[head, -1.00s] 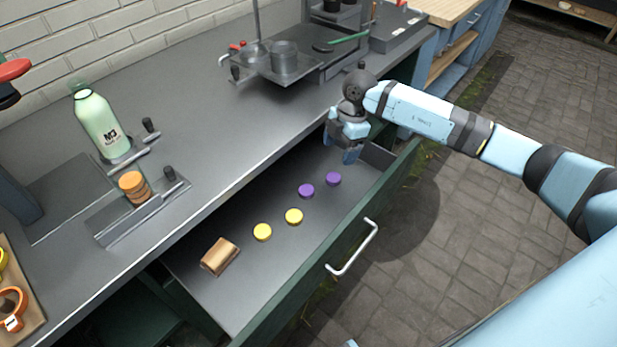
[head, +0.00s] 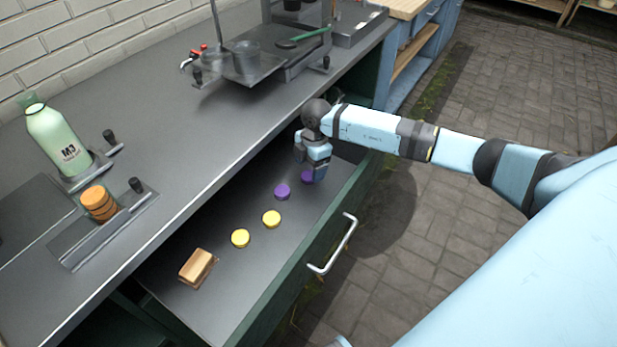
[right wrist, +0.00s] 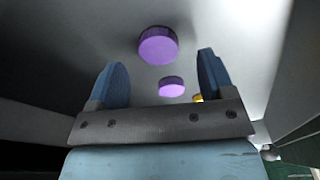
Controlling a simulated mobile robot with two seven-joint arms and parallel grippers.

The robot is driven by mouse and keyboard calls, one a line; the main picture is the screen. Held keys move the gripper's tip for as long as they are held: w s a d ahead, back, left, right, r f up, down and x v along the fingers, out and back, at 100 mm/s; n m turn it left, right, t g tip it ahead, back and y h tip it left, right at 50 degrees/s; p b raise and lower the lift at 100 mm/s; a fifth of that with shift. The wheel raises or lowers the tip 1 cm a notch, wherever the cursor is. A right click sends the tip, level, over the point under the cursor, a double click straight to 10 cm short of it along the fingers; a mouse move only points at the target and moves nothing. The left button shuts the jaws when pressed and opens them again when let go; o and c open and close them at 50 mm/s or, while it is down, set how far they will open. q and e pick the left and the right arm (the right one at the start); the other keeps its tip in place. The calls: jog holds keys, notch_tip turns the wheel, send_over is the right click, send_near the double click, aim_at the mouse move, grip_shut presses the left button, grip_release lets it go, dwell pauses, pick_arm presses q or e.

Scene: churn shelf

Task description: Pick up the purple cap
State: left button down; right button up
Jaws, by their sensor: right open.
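Two purple caps lie in the open drawer (head: 224,270). In the right wrist view, the larger, nearer purple cap (right wrist: 158,45) shows beyond and between the open fingers of my right gripper (right wrist: 165,75). A second purple cap (right wrist: 171,86) shows lower down. The right gripper is open with nothing between its fingers. My left gripper is not in view.
Two yellow caps (head: 271,218) and a wooden block (head: 197,267) lie in the same drawer. The drawer's front wall with its handle (head: 335,245) stands on the right. A green bottle (head: 57,140) and orange discs (head: 99,203) stand on the counter (head: 160,150).

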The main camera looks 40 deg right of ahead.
aim_at(308, 177)
notch_tip(308, 177, down, 3)
jog(key=shift+w+a+r, duration=0.1)
jog(key=shift+a, duration=0.05)
jog(key=c, duration=1)
